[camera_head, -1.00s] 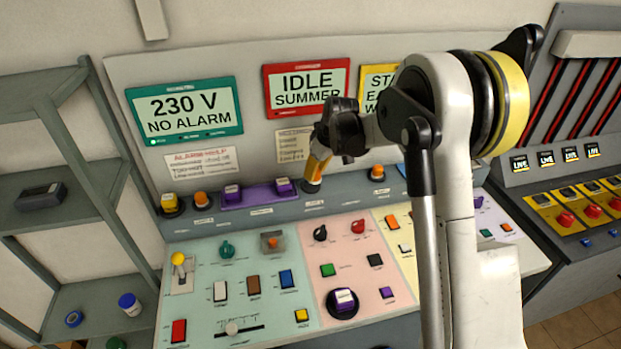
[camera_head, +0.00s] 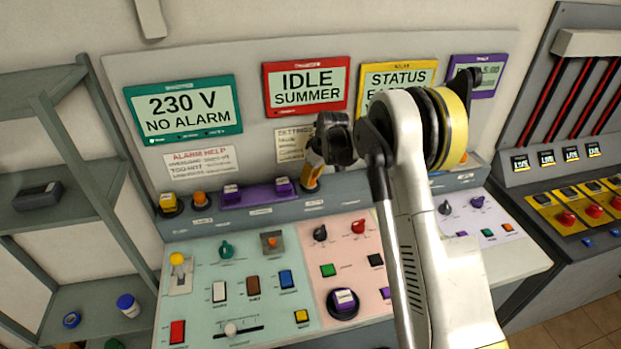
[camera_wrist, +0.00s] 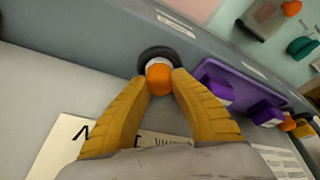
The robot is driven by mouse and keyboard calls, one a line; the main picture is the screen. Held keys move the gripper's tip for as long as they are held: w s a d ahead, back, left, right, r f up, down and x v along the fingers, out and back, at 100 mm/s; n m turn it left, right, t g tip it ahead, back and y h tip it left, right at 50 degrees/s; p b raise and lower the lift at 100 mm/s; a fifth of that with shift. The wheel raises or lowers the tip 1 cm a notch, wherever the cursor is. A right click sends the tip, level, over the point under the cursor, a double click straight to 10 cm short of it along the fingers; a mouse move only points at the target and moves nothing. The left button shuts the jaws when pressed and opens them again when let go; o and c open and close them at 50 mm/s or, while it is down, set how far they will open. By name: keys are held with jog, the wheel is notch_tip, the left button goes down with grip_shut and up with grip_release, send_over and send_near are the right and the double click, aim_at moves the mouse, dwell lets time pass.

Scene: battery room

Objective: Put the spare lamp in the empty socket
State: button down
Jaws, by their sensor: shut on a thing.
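My gripper (camera_head: 313,173) points down at the ledge of the sloped console, right of the purple strip. In the wrist view my gripper's yellow fingers (camera_wrist: 158,92) are shut on an orange lamp (camera_wrist: 159,80). The lamp has a pale collar and stands at a black ring socket (camera_wrist: 158,53) in the ledge; I cannot tell how deep it sits. The socket also shows below the fingers in the head view (camera_head: 310,187). In the head view the lamp is hidden by my fingers.
A purple strip (camera_head: 258,195) with two purple caps lies left of the gripper. An orange lamp (camera_head: 200,198) and a yellow lamp (camera_head: 168,203) stand farther left. Switches cover the panel (camera_head: 200,270) below. A shelf (camera_head: 50,215) stands at left, a breaker cabinet (camera_head: 530,180) at right.

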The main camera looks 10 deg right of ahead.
jog(key=shift+f, duration=0.15)
jog(key=c, duration=1.2)
grip_release()
